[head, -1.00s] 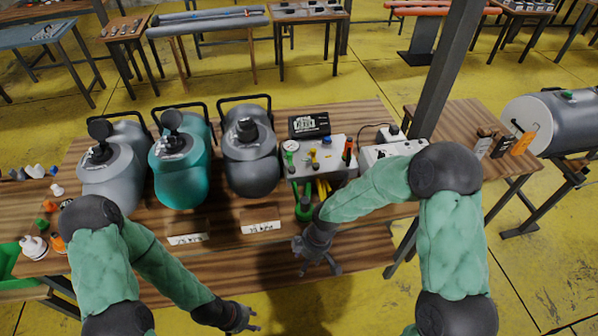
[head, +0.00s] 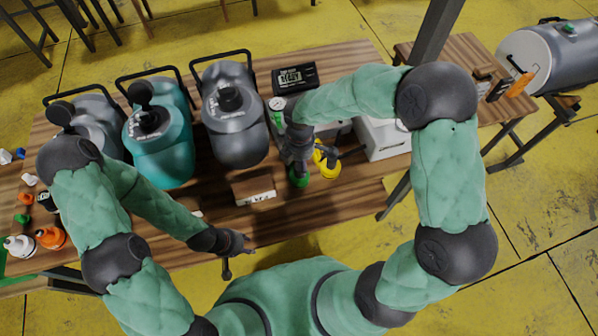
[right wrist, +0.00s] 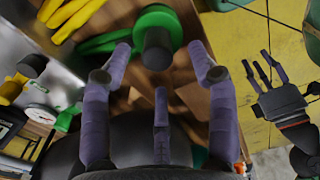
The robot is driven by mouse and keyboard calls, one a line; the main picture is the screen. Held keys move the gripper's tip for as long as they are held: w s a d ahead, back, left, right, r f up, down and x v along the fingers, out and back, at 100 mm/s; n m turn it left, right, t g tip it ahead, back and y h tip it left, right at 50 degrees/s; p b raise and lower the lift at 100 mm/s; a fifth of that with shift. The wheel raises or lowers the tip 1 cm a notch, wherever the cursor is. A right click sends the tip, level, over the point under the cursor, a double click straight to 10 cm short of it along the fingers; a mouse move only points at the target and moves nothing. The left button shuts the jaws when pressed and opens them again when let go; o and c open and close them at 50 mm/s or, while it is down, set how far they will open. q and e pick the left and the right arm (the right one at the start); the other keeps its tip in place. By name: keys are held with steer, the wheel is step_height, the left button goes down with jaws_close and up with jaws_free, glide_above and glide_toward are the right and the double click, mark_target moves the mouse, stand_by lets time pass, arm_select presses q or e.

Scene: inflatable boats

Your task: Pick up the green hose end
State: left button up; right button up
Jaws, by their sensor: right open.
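The green hose end (head: 299,179) shows just below my right gripper (head: 310,152) in the head view, beside the yellow hose end (head: 327,166). In the right wrist view the green hose end (right wrist: 157,48) is a round flange with a darker cylinder. It lies between the spread fingertips of my right gripper (right wrist: 158,60), with gaps visible on both sides. The right gripper is open and holds nothing; its arm hides part of the hoses. My left gripper (head: 236,252) is over the table's front edge, empty, with its fingers apart; it also shows in the right wrist view (right wrist: 275,95).
Grey and teal canisters (head: 159,140) stand left of the hoses. A small box (head: 254,190) lies near the front. A pump unit with a gauge (head: 277,104) and a white box (head: 384,138) sit at the back right. The table front is mostly clear.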

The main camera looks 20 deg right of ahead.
mark_target(299, 167)
steer(key=shift+w+f+b, duration=0.2)
steer(key=shift+f+b, duration=0.55)
steer(key=shift+f, duration=1.9)
jaws_close()
